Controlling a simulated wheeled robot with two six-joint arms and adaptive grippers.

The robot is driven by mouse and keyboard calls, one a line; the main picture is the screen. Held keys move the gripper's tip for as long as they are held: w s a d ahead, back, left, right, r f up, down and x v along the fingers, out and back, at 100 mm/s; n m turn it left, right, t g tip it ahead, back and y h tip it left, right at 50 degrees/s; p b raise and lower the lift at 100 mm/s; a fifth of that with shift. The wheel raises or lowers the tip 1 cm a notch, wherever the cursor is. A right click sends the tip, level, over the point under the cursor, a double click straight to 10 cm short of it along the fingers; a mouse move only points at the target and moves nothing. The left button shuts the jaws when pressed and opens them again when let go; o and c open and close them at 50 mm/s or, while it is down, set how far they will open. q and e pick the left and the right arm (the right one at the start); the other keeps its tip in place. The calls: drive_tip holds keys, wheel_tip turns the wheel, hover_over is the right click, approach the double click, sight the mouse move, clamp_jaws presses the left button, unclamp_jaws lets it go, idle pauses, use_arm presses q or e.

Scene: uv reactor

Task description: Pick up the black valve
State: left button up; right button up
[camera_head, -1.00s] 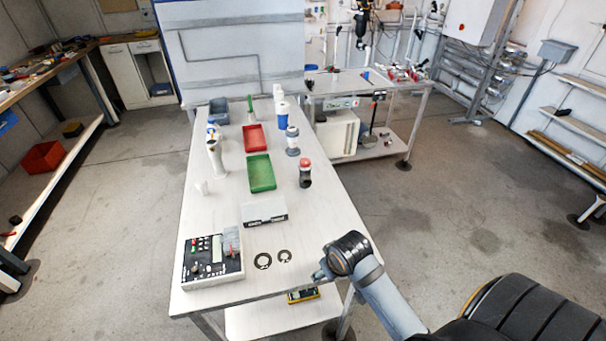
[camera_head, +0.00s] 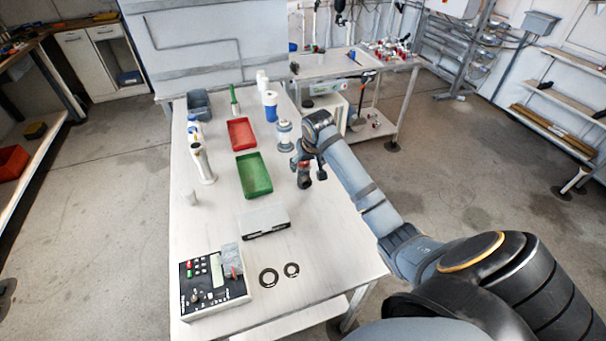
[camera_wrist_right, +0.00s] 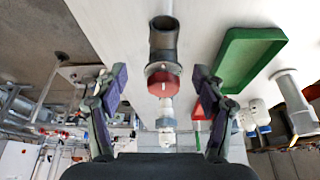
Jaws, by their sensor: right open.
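The black valve (camera_head: 305,180) stands on the white table, with a dark body and a red part on top. My right gripper (camera_head: 308,163) is at the valve, partly covering its top in the head view. In the right wrist view, the valve's black body (camera_wrist_right: 163,42) and red part lie between the two spread fingers of the right gripper (camera_wrist_right: 160,75). There are gaps on both sides, and the fingers do not appear to touch it. My left gripper is not in view.
A green tray (camera_head: 254,177) is left of the valve and a red tray (camera_head: 241,134) is behind it. A grey-white fitting (camera_head: 284,138) stands close behind the valve. A grey box (camera_head: 263,222), two black rings and a control box (camera_head: 213,285) are nearer the front.

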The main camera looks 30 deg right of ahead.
sight(305, 167)
drive_tip(key=x, duration=0.3)
drive_tip(key=shift+w+a, duration=0.1)
drive_tip(key=shift+w, duration=0.1)
drive_tip(key=shift+w+f+p, duration=0.3)
drive_tip(key=shift+w+f, duration=0.1)
drive_tip(key=shift+f, duration=0.15)
drive_tip(key=x, duration=0.3)
drive_tip(key=shift+w+f+p, duration=0.25)
drive_tip(key=shift+f+p, duration=0.1)
drive_tip(key=shift+w+f, duration=0.15)
drive_tip(key=shift+f, duration=0.1)
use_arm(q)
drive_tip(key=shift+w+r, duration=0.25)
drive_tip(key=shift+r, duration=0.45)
use_arm(e)
drive_tip(key=shift+r, duration=0.1)
drive_tip(key=c, duration=0.5)
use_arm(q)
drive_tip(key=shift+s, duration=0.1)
use_arm(e)
drive_tip(key=c, duration=1)
